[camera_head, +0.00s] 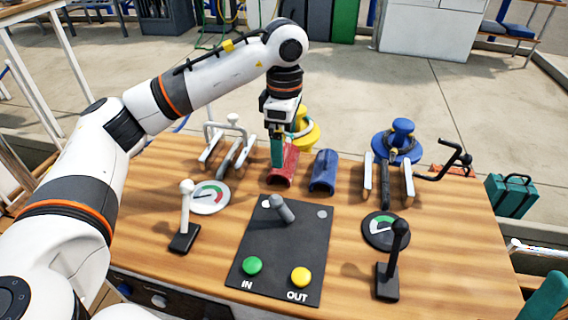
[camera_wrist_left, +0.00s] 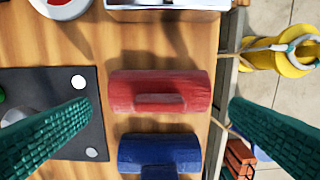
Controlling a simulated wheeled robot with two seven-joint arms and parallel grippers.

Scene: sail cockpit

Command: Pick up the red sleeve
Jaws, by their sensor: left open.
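The red sleeve (camera_head: 284,171) is a short half-round piece lying on the wooden table, left of the blue sleeve (camera_head: 324,172). In the left wrist view the red sleeve (camera_wrist_left: 160,91) lies between the two green fingers, with the blue sleeve (camera_wrist_left: 160,153) beside it. My left gripper (camera_head: 277,160) points down at the red sleeve in the head view and hides part of it. Its fingers (camera_wrist_left: 150,135) are wide apart in the wrist view, with nothing held. I cannot tell whether they touch the sleeve. My right gripper is not seen.
A black panel (camera_head: 252,227) with a small grey lever and green and yellow buttons lies in front. White (camera_head: 186,215) and black (camera_head: 392,262) levers stand on either side. A yellow winch (camera_head: 306,133) and a blue winch (camera_head: 398,145) stand behind the sleeves.

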